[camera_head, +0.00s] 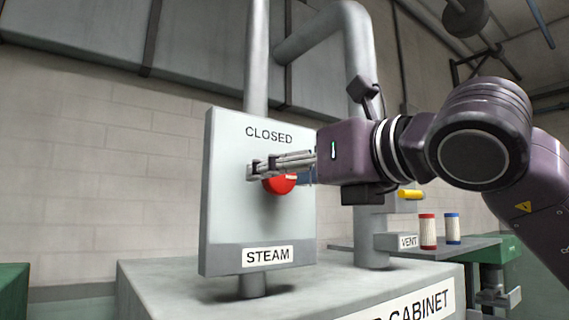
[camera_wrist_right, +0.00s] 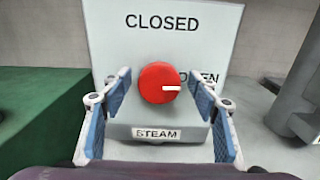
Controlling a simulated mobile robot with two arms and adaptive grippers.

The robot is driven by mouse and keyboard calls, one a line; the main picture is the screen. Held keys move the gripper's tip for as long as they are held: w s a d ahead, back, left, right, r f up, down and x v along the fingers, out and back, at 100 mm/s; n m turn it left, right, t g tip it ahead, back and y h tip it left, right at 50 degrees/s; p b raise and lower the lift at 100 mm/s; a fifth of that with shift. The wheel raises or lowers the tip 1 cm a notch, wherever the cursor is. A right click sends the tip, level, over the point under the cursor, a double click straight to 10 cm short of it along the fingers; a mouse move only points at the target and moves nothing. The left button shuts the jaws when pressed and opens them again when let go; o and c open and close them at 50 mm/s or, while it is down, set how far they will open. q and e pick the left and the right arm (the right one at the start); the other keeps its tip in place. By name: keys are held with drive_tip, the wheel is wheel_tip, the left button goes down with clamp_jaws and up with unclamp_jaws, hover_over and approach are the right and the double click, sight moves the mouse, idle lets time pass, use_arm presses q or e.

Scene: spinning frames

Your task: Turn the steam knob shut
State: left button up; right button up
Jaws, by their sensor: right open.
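The red steam knob (camera_head: 279,185) sits on a grey panel (camera_head: 228,220) labelled CLOSED above and STEAM below. In the right wrist view the round knob (camera_wrist_right: 157,82) has a white mark pointing right, toward a partly hidden OPEN label. The CLOSED label (camera_wrist_right: 161,22) is above the knob. My right gripper (camera_head: 262,168) is at the panel front, and its fingers partly cover the knob. In the wrist view its open fingers stand left and right of the knob, with a gap on each side. My left gripper is not in view.
The panel stands on a grey cabinet (camera_head: 165,285), with thick pipes (camera_head: 257,60) behind. To the right are a yellow handle (camera_head: 411,194), a VENT label (camera_head: 407,241), and red (camera_head: 428,232) and blue-banded (camera_head: 452,228) cylinders on a shelf. Green surfaces (camera_head: 12,290) flank the cabinet.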

drive_tip(key=shift+s+d, duration=0.15)
drive_tip(key=shift+s, duration=0.05)
drive_tip(key=shift+c, duration=0.4)
drive_tip(key=c, duration=1)
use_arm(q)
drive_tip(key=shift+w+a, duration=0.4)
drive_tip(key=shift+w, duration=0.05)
use_arm(e)
drive_tip(key=shift+c, duration=0.3)
